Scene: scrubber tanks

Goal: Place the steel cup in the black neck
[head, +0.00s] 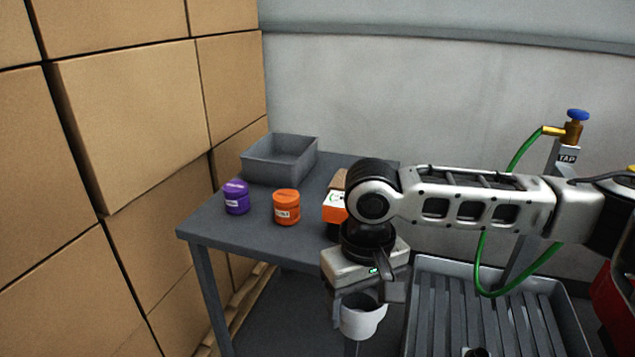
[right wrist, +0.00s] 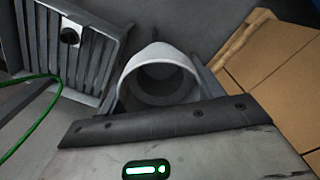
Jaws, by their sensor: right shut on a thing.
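The steel cup (head: 361,320) is a pale grey, round, open vessel. My right gripper (head: 366,293) is shut on it at its upper part and holds it in front of the table, left of the slatted tray. In the right wrist view the cup (right wrist: 160,57) shows its open mouth and hollow inside, beyond a dark finger. The black neck (right wrist: 70,36) is a small dark round piece on the slatted tray, apart from the cup. In the head view the neck (head: 477,352) is cut by the bottom edge. My left gripper is not in view.
The slatted grey tray (head: 424,300) stands at the right, with a green hose (head: 482,265) from a tap (head: 573,133) above it. The grey table (head: 262,235) holds a grey bin (head: 272,172), a purple jar (head: 236,198), an orange jar (head: 286,208) and an orange-white box (head: 333,207). Cardboard boxes wall the left.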

